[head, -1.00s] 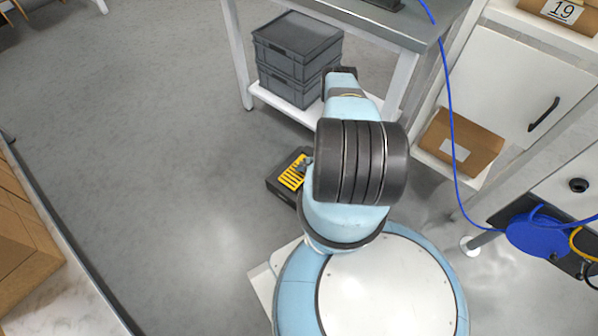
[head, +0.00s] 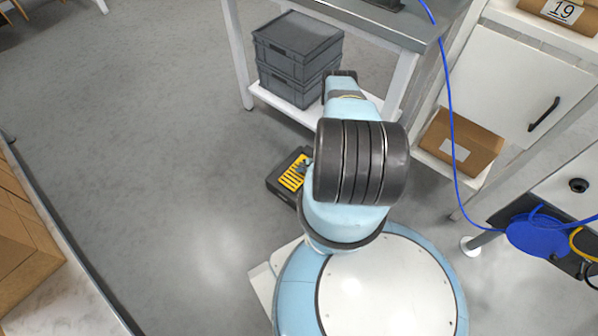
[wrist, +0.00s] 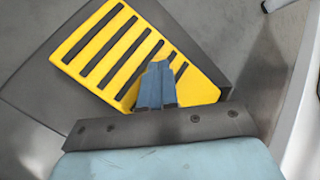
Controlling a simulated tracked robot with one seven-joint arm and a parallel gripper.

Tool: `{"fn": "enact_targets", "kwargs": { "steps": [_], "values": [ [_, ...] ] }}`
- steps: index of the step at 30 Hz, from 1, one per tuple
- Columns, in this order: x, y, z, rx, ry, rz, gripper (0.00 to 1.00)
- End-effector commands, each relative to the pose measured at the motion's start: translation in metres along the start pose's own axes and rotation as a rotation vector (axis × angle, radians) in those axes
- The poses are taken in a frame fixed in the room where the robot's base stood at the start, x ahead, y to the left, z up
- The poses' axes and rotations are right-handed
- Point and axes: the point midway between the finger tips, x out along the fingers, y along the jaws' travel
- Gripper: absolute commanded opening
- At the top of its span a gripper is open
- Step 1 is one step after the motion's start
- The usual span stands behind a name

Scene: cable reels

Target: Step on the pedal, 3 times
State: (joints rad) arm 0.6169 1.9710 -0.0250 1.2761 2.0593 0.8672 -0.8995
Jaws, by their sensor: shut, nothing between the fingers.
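The pedal (head: 291,174) sits on the floor left of my arm in the head view, a dark box with a yellow, black-striped tread. In the wrist view the yellow tread (wrist: 118,50) fills the upper middle. My gripper (wrist: 157,66) is shut and empty, its blue fingertips over the lower right part of the tread. I cannot tell whether the tips touch the tread or hover just above it.
A workbench (head: 402,22) with stacked grey crates (head: 297,50) on its lower shelf stands beyond the pedal. A cardboard box (head: 461,141) and a blue cable reel (head: 540,232) are at the right. The floor (head: 150,150) to the left is clear.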

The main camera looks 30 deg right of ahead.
Motion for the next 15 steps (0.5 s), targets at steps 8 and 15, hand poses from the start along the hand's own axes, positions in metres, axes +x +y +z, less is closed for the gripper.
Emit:
{"fn": "enact_targets", "kwargs": {
  "steps": [8,15],
  "values": [
    [0.0020,0.0014,-0.0019,0.000,0.001,0.000,0.00],
    [0.0035,0.0024,-0.0031,0.000,0.001,0.000,0.00]
  ]
}}
